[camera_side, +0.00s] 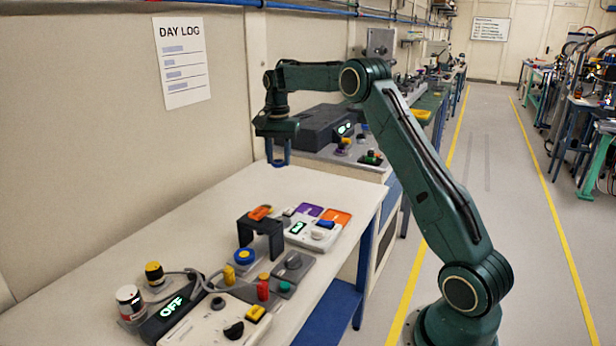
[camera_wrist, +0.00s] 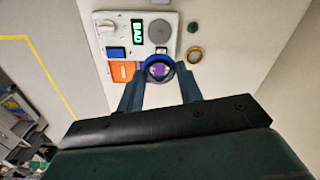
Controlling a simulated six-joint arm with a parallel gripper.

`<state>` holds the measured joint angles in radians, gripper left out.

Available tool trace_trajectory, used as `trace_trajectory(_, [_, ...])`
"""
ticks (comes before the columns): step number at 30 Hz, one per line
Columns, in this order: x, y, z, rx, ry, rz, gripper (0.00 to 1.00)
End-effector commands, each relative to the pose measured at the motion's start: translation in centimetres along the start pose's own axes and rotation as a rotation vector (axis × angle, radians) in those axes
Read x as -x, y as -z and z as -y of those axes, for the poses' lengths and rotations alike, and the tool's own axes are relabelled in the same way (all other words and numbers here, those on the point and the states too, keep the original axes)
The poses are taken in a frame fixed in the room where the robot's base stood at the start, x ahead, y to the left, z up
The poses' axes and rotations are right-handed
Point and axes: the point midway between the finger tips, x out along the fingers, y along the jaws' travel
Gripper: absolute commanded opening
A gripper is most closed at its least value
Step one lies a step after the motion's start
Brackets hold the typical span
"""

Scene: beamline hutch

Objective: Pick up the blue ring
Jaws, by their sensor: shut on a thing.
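The blue ring (camera_wrist: 158,57) is between the two fingertips of my gripper (camera_wrist: 160,76) in the wrist view, and the gripper is shut on it. A purple patch on the panel below shows through its opening. In the side view my gripper (camera_side: 278,158) points down, well above the white bench, and its tips are too small there to tell the ring apart clearly. A round blue piece with a yellow middle (camera_side: 245,256) is down on the bench among the controls.
A white panel with purple and orange squares (camera_side: 322,240) stands near a dark bridge-shaped stand (camera_side: 262,238). A grey control box with an OFF display (camera_side: 172,312) is at the front. The bench (camera_side: 185,215) is clear at the back left, beside the wall.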

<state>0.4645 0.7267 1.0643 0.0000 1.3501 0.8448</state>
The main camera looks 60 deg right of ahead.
Motion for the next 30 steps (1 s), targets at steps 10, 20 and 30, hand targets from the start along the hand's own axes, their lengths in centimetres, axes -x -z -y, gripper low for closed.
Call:
trace_trajectory(10, [1.5,0.0,0.0,0.000,-0.001,0.001,0.15])
trace_trajectory(20, [1.5,0.0,0.0,0.000,0.000,0.000,0.15])
trace_trajectory(30, [1.3,1.0,-0.3,-0.002,0.000,0.000,0.15])
